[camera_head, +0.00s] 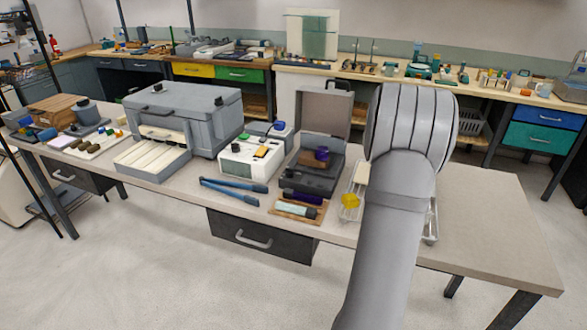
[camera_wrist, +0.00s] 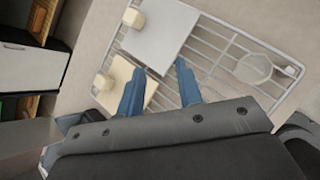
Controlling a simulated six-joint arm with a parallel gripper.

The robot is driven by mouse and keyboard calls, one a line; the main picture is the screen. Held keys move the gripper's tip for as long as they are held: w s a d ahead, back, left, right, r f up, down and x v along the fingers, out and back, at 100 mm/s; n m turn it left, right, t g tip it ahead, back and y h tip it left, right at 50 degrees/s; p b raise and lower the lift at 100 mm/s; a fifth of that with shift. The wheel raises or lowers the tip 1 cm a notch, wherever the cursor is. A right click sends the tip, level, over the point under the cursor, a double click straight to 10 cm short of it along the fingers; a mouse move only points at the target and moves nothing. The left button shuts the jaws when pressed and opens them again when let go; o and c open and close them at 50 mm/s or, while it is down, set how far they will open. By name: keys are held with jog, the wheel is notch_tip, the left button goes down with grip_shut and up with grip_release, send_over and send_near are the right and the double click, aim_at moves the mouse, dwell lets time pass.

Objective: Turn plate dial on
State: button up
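In the wrist view, my gripper (camera_wrist: 158,66) is open, with two blue fingers spread apart and nothing between them. It hangs over a wire rack (camera_wrist: 215,62). A white square plate (camera_wrist: 165,32) lies on the rack, with a small cream knob (camera_wrist: 133,18) at its left edge. A smaller cream plate (camera_wrist: 124,78) with another knob (camera_wrist: 105,81) lies below it, partly covered by the left finger. I cannot tell which knob is the plate dial. In the camera_head view my arm hides the gripper and most of the rack (camera_head: 433,222).
A clear many-sided dish (camera_wrist: 253,68) sits at the rack's right. In the camera_head view, a yellow item (camera_head: 350,201), an open dark case (camera_head: 325,107), a white box (camera_head: 237,165) and blue-handled pliers (camera_head: 233,190) stand left of my arm. The table's right end (camera_head: 490,220) is clear.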

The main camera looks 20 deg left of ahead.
aim_at(290, 168)
jog(key=w+a+r+n+t+y, duration=0.55)
jog(key=w+a+n+y, duration=0.35)
jog(key=w+a+n, duration=0.3)
jog(key=s+a+f+n+g+y, duration=0.7)
jog(key=s+a+n+g+y, duration=0.25)
jog(key=s+n+g, duration=0.5)
jog(key=shift+n+t+h, duration=0.45)
jog(key=shift+n+t, duration=0.2)
jog(key=shift+t, duration=0.25)
jog(key=x, duration=0.5)
jog(key=w+x, duration=0.1)
jog(key=x, duration=1.1)
jog(key=shift+w+a, duration=0.1)
jog(key=shift+w, duration=0.05)
grip_shut()
